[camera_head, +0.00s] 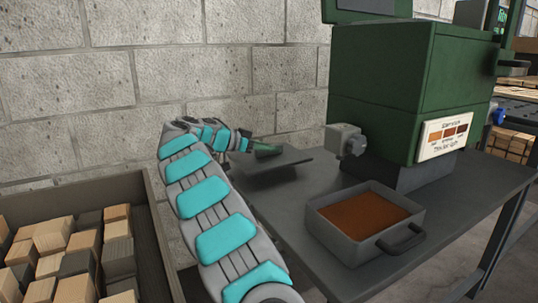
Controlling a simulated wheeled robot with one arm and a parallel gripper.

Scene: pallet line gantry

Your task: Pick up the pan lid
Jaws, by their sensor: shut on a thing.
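My own arm hides the lid's left part, and the fingertips are hard to make out.
An open grey pan (325,228) with orange-brown contents sits on the table (440,215), its handle toward the front right. A green machine (385,85) stands behind it. A crate (155,215) of wooden blocks is at left. A block wall (245,80) closes the back.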

